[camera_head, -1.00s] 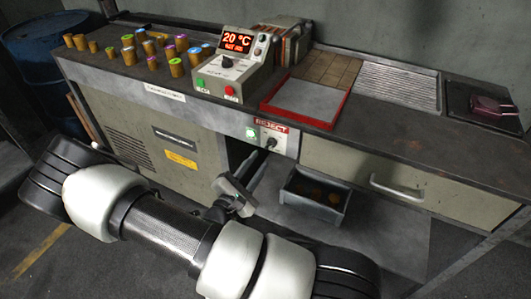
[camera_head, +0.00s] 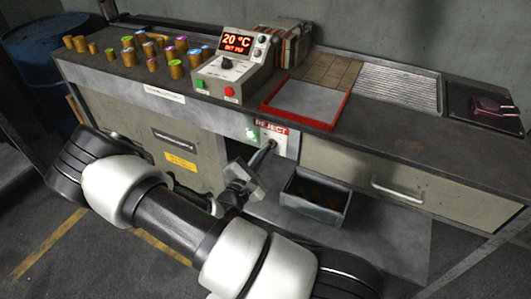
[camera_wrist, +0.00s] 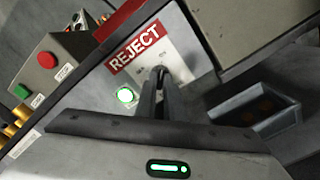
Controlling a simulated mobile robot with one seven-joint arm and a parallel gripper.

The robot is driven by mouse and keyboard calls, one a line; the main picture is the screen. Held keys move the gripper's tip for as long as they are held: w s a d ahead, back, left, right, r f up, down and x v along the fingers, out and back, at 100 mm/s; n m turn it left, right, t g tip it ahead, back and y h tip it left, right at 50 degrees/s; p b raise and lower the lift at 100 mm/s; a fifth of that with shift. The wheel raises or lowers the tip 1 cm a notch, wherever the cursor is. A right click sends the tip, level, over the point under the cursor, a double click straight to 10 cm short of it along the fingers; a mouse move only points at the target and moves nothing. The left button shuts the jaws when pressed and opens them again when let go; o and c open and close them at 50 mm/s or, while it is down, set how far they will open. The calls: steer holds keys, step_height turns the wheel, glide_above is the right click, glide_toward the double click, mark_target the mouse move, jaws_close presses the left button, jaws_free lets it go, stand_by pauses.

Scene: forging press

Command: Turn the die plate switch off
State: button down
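The grey front panel (camera_head: 286,147) under the red REJECT sign (camera_head: 271,127) carries a lit green button (camera_head: 251,133) and a small switch. The panel also shows in the wrist view (camera_wrist: 185,45), with small marks either side of the switch position, too small to read surely. My gripper (camera_head: 269,149) has its fingertips at the switch; in the wrist view its dark fingers (camera_wrist: 159,76) lie close together and hide the switch. I cannot tell whether they grip it or only touch it, nor which way the switch points.
A control box (camera_head: 232,73) with a red 20 °C display, a knob and green and red buttons stands on the bench above. A red-rimmed tray (camera_head: 337,110) is beside it. A dark bin (camera_head: 313,207) sits below right, near a drawer handle (camera_head: 397,189).

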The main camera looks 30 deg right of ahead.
steer(key=shift+r+n+p, duration=0.1)
steer(key=shift+n+p, duration=0.2)
steer(key=shift+p, duration=0.05)
steer(key=n+p, duration=0.7)
steer(key=n, duration=0.7)
steer(key=shift+s+p, duration=0.1)
steer(key=shift+p, duration=0.25)
steer(key=shift+n+p, duration=0.3)
steer(key=shift+n, duration=1.3)
steer(key=c, duration=1.9)
jaws_free()
steer(key=shift+o, duration=0.2)
